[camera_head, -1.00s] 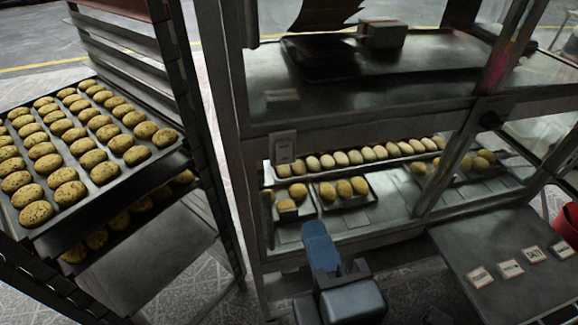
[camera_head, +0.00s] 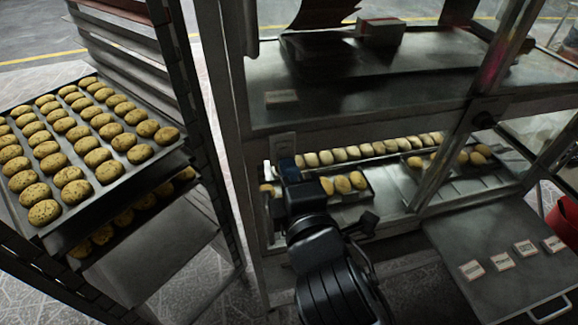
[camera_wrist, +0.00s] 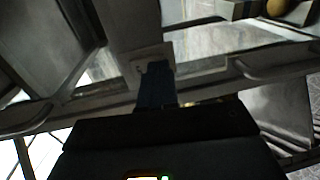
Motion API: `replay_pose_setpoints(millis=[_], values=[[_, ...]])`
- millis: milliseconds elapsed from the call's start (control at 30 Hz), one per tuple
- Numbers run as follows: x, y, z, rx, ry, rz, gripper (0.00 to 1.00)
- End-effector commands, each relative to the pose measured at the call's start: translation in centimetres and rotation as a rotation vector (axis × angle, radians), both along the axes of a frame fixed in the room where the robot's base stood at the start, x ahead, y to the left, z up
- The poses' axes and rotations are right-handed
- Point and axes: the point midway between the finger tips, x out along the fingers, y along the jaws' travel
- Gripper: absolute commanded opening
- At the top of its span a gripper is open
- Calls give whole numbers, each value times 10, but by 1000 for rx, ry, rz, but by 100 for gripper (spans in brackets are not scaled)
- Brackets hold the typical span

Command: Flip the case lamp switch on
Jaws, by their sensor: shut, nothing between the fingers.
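The case lamp switch (camera_head: 284,144) is a pale plate on the left front of the glass case's frame, at the height of the middle rail. In the wrist view the plate (camera_wrist: 150,53) is straight ahead of my fingers, partly hidden behind them. My gripper (camera_head: 287,163) has its blue fingers shut and empty. Its tips are at the lower edge of the plate in the head view; in the wrist view the gripper (camera_wrist: 156,70) overlaps the plate. I cannot tell whether they touch it or which way the rocker is set.
A rack (camera_head: 190,110) with trays of speckled rolls stands to the left. The display case holds trays of rolls (camera_head: 345,184) on its lower shelf. A metal counter (camera_head: 500,295) with several small labels is at the lower right. Diagonal case posts (camera_head: 455,150) stand right of my gripper.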

Motion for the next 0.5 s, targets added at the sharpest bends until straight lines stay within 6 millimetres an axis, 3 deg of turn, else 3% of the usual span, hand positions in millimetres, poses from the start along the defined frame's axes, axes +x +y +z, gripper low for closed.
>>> replay_pose_setpoints(millis=[500], values=[[5,1,-4,3,-8,0,0]])
